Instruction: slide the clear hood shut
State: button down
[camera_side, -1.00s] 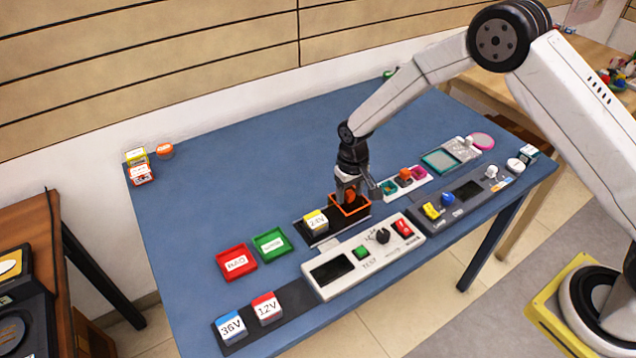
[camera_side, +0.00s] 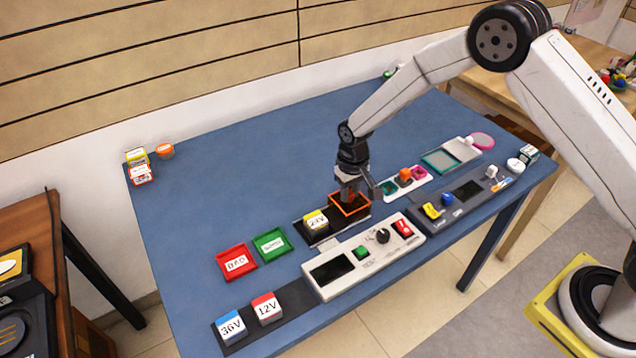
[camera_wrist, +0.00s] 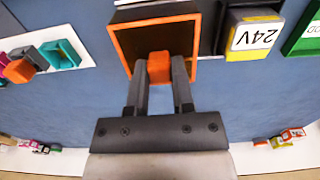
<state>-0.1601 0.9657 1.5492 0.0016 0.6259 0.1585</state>
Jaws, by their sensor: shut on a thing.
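The clear hood shows as a square orange-edged frame (camera_side: 350,214) on the dark strip near the middle of the table. Its orange rim (camera_wrist: 122,50) fills the upper middle of the wrist view, with a dark inside. A small orange knob (camera_wrist: 159,64) stands at its near part. My gripper (camera_side: 350,195) points down over the hood and is shut on the knob, one finger on each side. A white and yellow block marked 24V (camera_side: 315,221) sits on the same strip, left of the hood and outside its frame; the wrist view shows it at right (camera_wrist: 255,37).
A pale panel with knob and buttons (camera_side: 335,271) lies in front of the strip. Red (camera_side: 236,262) and green (camera_side: 271,245) trays lie left. A white rack with small coloured pieces (camera_side: 411,185) is close on the right.

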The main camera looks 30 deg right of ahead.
dwell(0.8)
jog(key=a, duration=1)
jog(key=shift+r, duration=0.1)
jog(key=shift+c, duration=2.4)
grip_release()
jog(key=shift+a, duration=0.15)
jog(key=shift+r, duration=0.25)
notch_tip(320, 180, up, 7)
